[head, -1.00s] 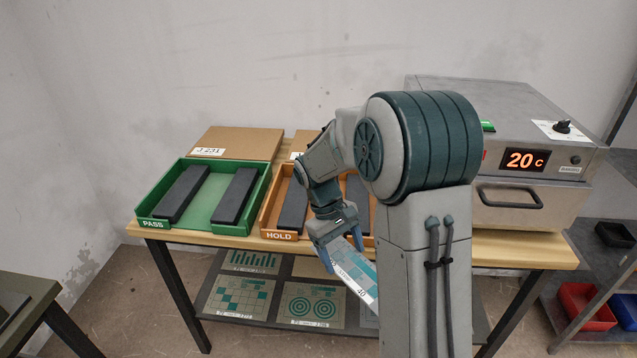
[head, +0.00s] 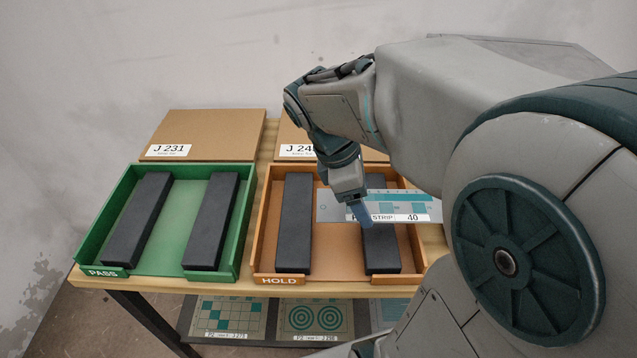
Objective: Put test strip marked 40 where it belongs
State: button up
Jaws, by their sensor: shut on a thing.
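The test strip marked 40 (head: 425,207) is a pale plate with teal patches and a white label. My gripper (head: 362,210) is shut on it and holds it flat over the orange HOLD tray (head: 259,262). The strip hangs above the tray's right black bar (head: 383,256). I cannot tell whether it touches the bar.
Flat brown boxes lie behind the trays, one labelled J 231 (head: 205,130) and one partly hidden box (head: 290,137) behind HOLD. Patterned plates (head: 318,318) lie on the lower shelf. My arm hides the right side of the table.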

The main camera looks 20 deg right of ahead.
jog(key=shift+w+a+f, duration=0.95)
jog(key=shift+w+f, duration=0.7)
jog(key=shift+f, duration=0.15)
jog(key=shift+w+a+f, duration=0.9)
jog(key=shift+w+f, duration=0.7)
jog(key=shift+f, duration=0.25)
jog(key=shift+w+a+f, duration=0.95)
jog(key=shift+w+f, duration=0.7)
jog(key=shift+f, duration=0.15)
jog(key=shift+f, duration=0.15)
jog(key=o, duration=0.9)
jog(key=shift+o, duration=0.2)
